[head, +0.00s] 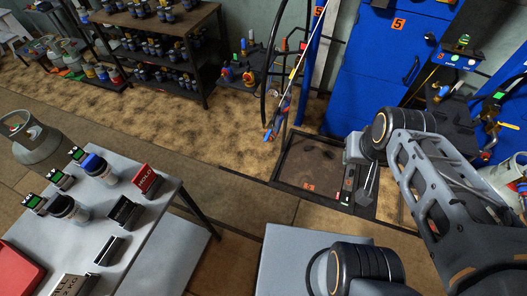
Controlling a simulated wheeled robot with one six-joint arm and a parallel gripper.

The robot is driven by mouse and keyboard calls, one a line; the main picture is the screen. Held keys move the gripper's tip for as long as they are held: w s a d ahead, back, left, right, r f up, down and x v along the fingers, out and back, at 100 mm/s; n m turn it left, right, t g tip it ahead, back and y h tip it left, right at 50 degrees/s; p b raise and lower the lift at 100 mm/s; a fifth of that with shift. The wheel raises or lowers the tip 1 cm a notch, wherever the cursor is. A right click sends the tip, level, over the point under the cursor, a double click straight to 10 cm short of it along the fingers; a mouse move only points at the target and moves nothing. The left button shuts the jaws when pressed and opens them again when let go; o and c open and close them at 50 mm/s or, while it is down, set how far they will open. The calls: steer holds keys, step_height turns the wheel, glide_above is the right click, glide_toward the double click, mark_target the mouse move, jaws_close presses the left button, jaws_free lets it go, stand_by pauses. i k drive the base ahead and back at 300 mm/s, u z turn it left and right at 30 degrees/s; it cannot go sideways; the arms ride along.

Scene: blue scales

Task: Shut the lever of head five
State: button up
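Orange number 5 plates mark the blue cabinet (398,23) and the dark floor platform (325,163) in front of it. A hanging filling head (276,122) with blue and red parts is at the lower end of a thin yellow-and-red line, left of the blue post (308,65). It is too small to tell which part is its lever or how the lever stands. My gripper (367,186) points down over the right side of the platform, to the right of and apart from the hanging head. Its fingers are too unclear to tell open or shut.
A dark shelf (160,25) with several small items is at the back. The floor left of the platform is clear.

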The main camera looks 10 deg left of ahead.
mark_target(271, 128)
steer(key=u, duration=0.9)
steer(key=i, duration=1)
steer(key=z, duration=1.3)
steer(key=k, duration=0.9)
steer(key=u, duration=0.65)
steer(key=i, duration=0.5)
steer(key=z, duration=0.05)
